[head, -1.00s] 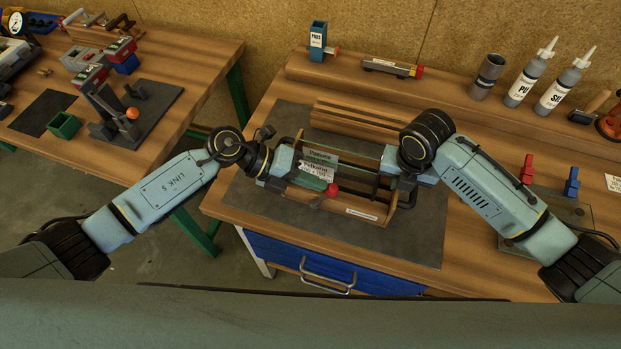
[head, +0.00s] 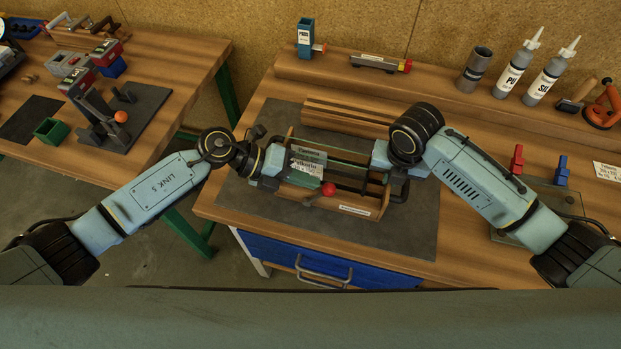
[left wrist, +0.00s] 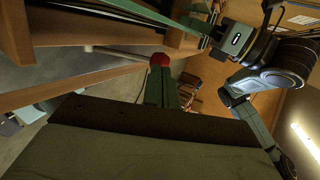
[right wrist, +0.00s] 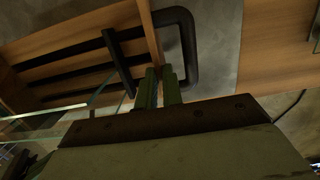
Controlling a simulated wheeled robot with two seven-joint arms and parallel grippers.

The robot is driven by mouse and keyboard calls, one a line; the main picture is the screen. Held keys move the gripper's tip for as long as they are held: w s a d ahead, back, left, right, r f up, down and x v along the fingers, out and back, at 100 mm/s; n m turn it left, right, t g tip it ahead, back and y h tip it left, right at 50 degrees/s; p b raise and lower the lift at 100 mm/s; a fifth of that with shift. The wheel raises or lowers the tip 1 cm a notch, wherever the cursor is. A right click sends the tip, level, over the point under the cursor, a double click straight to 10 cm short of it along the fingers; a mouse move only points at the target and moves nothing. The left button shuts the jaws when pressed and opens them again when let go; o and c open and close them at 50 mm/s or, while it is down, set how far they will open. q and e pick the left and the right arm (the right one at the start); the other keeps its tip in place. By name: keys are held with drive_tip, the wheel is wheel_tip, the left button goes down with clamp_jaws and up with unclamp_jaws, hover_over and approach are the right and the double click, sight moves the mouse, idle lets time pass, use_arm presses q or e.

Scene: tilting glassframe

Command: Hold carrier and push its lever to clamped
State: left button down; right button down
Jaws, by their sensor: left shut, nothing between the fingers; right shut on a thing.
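The carrier is a wooden frame (head: 362,208) with upright glass panes and paper labels, standing on the dark mat. Its lever ends in a red knob (head: 327,188) at the front; the knob and its grey rod also show in the left wrist view (left wrist: 160,59). My left gripper (head: 316,184) is shut and empty, its fingertips right at the knob; I cannot tell whether they touch it. In the head view my right wrist partly hides that grip.
The dark mat (head: 415,225) has free room in front of the carrier. A ribbed wooden block (head: 350,118) lies behind it. A stand with red and blue clamps (head: 517,158) is at right. Bottles (head: 515,70) stand on the rear shelf. A second bench (head: 190,65) is at left.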

use_arm(q)
drive_tip(key=d+r+v, duration=0.1)
drive_tip(key=r+v, duration=0.1)
drive_tip(key=v, duration=1.1)
drive_tip(key=shift+a+r, duration=0.15)
drive_tip(key=shift+a, duration=0.1)
drive_tip(key=shift+s, duration=0.15)
use_arm(e)
drive_tip(key=c, duration=1.5)
unclamp_jaws()
drive_tip(key=shift+r, duration=0.1)
